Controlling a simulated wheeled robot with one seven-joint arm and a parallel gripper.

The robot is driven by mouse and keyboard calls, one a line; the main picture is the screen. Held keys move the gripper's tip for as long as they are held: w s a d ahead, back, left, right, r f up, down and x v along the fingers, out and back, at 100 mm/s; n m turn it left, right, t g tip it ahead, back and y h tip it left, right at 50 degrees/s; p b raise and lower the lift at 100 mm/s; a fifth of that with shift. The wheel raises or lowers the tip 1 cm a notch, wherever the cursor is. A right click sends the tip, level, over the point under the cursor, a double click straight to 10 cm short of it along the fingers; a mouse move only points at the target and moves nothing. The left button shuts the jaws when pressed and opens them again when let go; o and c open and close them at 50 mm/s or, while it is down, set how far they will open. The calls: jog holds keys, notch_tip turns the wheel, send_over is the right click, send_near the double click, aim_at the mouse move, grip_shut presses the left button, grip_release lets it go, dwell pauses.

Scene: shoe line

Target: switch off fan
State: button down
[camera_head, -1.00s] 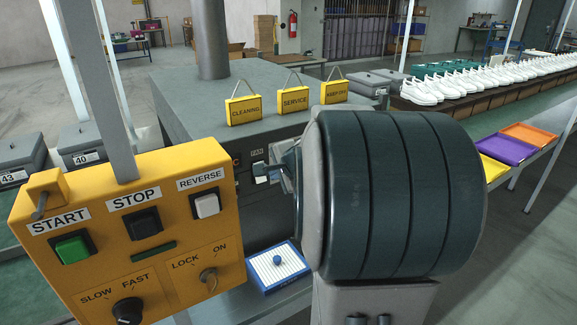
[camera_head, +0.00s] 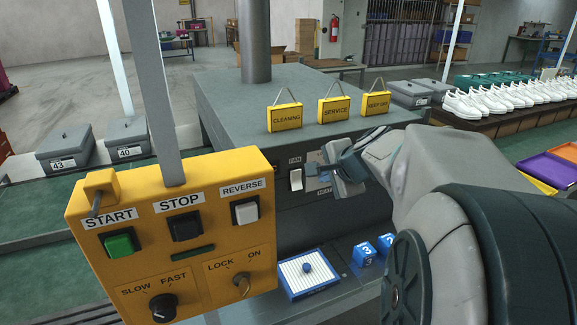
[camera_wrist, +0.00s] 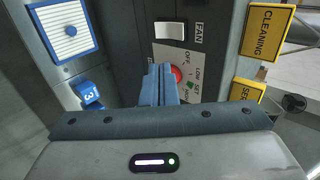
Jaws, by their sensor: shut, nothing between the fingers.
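The fan switch is a white rocker (camera_head: 296,180) on the dark front of the grey machine, under a small label. In the wrist view the label reads FAN and the white rocker (camera_wrist: 168,31) shows unobstructed. My gripper (camera_head: 316,170) is shut and empty, just right of the rocker in the head view. In the wrist view the blue fingertips (camera_wrist: 160,70) are together, apart from the rocker in the picture, before a plate with a red knob (camera_wrist: 178,75). The fingers partly cover that plate. Whether they touch the panel, I cannot tell.
A yellow control box (camera_head: 180,235) with START, STOP and REVERSE buttons stands at front left. Yellow signs (camera_head: 334,108) stand on the machine top (camera_head: 290,85). A blue-framed white pad (camera_head: 305,272) and blue numbered cubes (camera_head: 364,254) lie on the ledge below the switch.

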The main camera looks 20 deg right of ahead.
jog(key=shift+s+a+f+g+p, duration=0.25)
jog(key=shift+f+p, duration=0.4)
jog(key=shift+p, duration=0.4)
jog(key=b, duration=0.2)
send_near(297, 187)
notch_tip(297, 187, down, 4)
jog(key=shift+w+d+p, duration=0.15)
jog(key=shift+w+p, duration=0.55)
jog(key=shift+w, duration=1.6)
jog(key=shift+f, duration=0.1)
